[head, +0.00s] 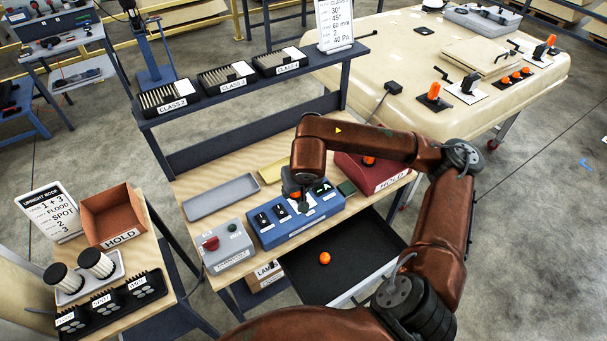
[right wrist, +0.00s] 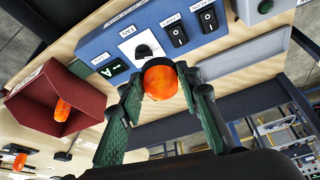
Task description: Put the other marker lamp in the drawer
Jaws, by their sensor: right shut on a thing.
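My right gripper (head: 303,205) is over the blue switch box (head: 270,227) on the wooden bench. In the right wrist view its green fingers are shut on an orange marker lamp (right wrist: 160,80), with the switch box (right wrist: 105,45) behind it. My left gripper is not in view.
A grey box with a red button (head: 228,248) stands left of the switch box. A grey tray (head: 221,196) and a yellow tray (head: 272,172) lie behind. My right forearm passes over the bench's right side. The drawer floor is mostly clear.

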